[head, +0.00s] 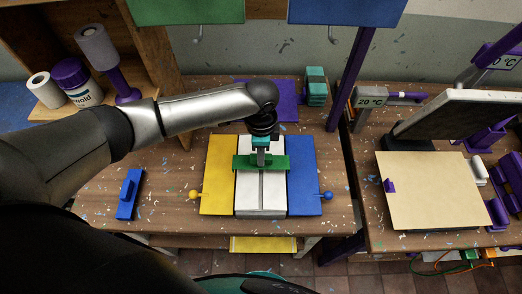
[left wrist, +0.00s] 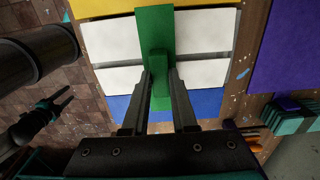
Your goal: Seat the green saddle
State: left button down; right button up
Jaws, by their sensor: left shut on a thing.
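The green saddle (head: 279,163) is a flat bar with a small upright handle. My left gripper (head: 262,150) is shut on that handle. In the left wrist view the saddle (left wrist: 153,25) shows between and beyond the fingers (left wrist: 160,78). The bar lies across the seam between two white panels (head: 248,200), its ends near the yellow panel (head: 217,180) and blue panel (head: 303,180). I cannot tell whether it touches the panels. My right gripper (left wrist: 64,98) seems to show in the left wrist view, fingers apart, empty, over the floor.
A blue handled block (head: 129,195) lies on the workbench (head: 160,210) to the left. A purple mat (head: 285,107) and teal stack (head: 316,88) lie behind. A purple post (head: 350,75) stands right.

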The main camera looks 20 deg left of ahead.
pick_arm(q)
jog(key=shift+f, duration=0.25)
jog(key=shift+f+b, duration=0.7)
jog(key=shift+f, duration=0.6)
jog(key=shift+c, duration=1.5)
grip_release()
jog(key=shift+r, duration=0.1)
notch_tip(320, 180, up, 3)
jog(key=p, duration=0.3)
jog(key=shift+r+p, duration=0.15)
jog(key=shift+p, duration=0.2)
notch_tip(320, 180, up, 2)
jog(key=shift+r+p, duration=0.25)
jog(key=shift+p, duration=0.65)
jog(key=shift+r, duration=1.1)
